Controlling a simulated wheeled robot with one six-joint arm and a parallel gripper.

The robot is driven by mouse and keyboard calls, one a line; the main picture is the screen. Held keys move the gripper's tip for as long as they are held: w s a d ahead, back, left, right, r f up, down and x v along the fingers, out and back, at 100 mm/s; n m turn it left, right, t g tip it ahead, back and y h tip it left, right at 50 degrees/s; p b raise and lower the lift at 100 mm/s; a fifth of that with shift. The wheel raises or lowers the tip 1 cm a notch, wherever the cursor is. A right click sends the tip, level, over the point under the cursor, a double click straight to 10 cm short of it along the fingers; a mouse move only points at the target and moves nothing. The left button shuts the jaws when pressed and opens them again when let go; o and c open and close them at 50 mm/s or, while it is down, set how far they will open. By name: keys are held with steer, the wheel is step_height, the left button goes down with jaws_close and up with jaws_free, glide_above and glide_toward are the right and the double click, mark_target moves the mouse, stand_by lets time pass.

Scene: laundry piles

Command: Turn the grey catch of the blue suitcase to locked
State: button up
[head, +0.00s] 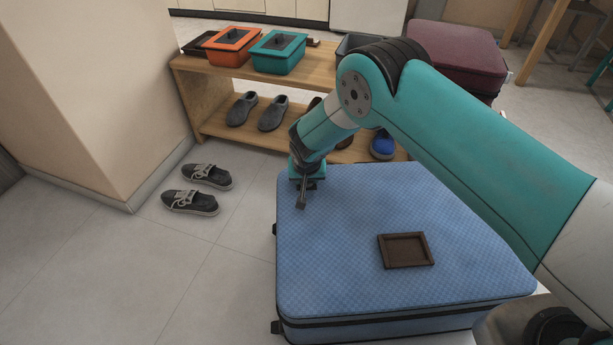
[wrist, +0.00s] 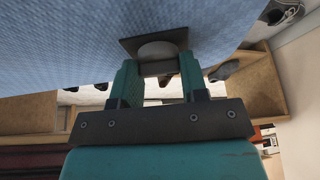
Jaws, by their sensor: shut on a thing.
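The blue suitcase (head: 350,215) lies flat on the floor in the head view, and its top fills the upper left of the wrist view (wrist: 70,45). The grey catch (wrist: 157,50) is a rounded piece on a dark plate (wrist: 130,43) on the suitcase. My gripper (wrist: 158,70) has its two teal fingers on either side of the catch and is shut on it. In the head view my gripper (head: 304,188) is at the suitcase's far left corner. The catch is too small and covered there to read its turn.
A brown tray (head: 405,236) lies on the suitcase top. Behind stands a wooden shelf (head: 222,71) with an orange box (head: 227,46), a teal box (head: 277,55) and shoes. A pair of dark shoes (head: 190,201) lies on the floor to the left. A maroon suitcase (head: 455,52) stands behind my arm.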

steer(key=shift+d, duration=0.1)
steer(key=o, duration=0.9)
steer(key=p+v, duration=0.5)
steer(key=v, duration=1.2)
steer(key=shift+s+r+p, duration=0.1)
steer(key=shift+r+p, duration=0.05)
steer(key=shift+p, duration=0.15)
